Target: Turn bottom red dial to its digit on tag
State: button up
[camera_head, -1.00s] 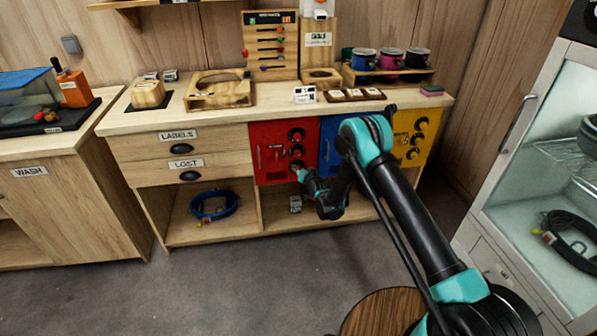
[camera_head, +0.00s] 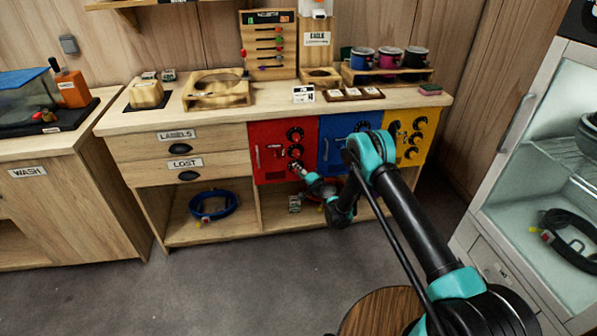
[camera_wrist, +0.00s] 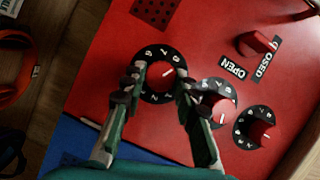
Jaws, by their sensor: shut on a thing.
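The red door (camera_head: 266,158) has a column of black dials with red knobs. My gripper (camera_head: 297,169) is at the bottom red dial in the head view. In the wrist view, my gripper (camera_wrist: 159,82) has its fingers on both sides of the bottom dial's red knob (camera_wrist: 160,75), shut on it. A white mark shows on this knob; the digit it meets is not clear. The middle dial (camera_wrist: 222,88) is partly behind a finger, and the top dial (camera_wrist: 256,128) is clear. A white card (camera_head: 304,94) stands on the counter; its print is too small to read.
A red latch knob (camera_wrist: 257,43) sits near OPEN and CLOSED labels. The blue door (camera_head: 331,152) and yellow door (camera_head: 412,138) are right of the red one. A blue cable (camera_head: 214,206) and a small tag (camera_head: 295,203) lie on the lower shelf.

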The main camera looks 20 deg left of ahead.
jog(key=shift+m, duration=0.3)
jog(key=o, duration=1.2)
jog(key=shift+c, duration=0.2)
